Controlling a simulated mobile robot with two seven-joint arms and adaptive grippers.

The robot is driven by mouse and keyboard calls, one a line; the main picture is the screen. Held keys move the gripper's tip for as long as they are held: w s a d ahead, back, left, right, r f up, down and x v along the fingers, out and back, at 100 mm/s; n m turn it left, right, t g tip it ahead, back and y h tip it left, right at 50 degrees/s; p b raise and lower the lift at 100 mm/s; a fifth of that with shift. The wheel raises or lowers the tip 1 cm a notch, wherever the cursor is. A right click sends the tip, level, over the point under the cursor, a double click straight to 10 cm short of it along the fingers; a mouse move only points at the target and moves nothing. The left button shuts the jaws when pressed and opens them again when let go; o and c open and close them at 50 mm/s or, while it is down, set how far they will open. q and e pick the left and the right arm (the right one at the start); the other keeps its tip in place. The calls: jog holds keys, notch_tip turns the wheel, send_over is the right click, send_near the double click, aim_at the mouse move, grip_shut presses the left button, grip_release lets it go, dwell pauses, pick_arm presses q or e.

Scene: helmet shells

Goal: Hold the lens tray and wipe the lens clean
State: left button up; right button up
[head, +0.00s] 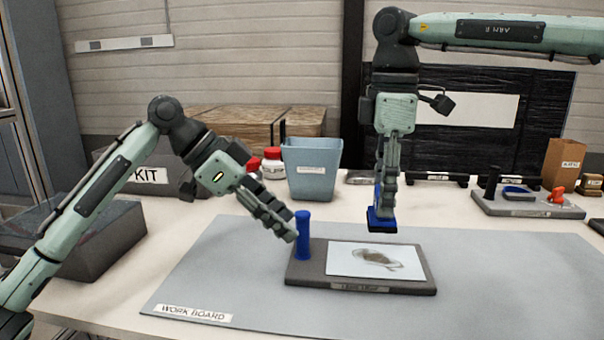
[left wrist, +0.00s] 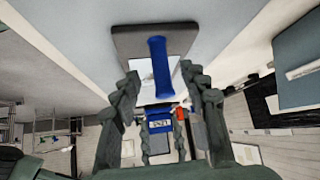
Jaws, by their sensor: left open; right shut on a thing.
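The dark lens tray (head: 306,272) lies on the grey work board. A pale lens (head: 345,255) with a brown smear is set in it, and a blue upright handle (head: 302,238) stands at its left end. My left gripper (head: 290,230) is open beside the handle. In the left wrist view the handle (left wrist: 160,65) shows between the open fingers (left wrist: 160,78), with the tray (left wrist: 125,40) beyond. My right gripper (head: 384,205) points down, shut on a blue wiper (head: 381,219) with a dark pad, above the tray's far side, apart from the lens.
The work board (head: 210,280) is clear around the tray. A light blue bin (head: 312,165) and red-capped bottles (head: 272,162) stand behind. A grey holder (head: 530,209) with small parts is at the back right. A dark KIT box (head: 90,235) stands at the left.

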aim_at(302, 255)
pick_arm(q)
jog(key=shift+x, duration=2.75)
grip_shut()
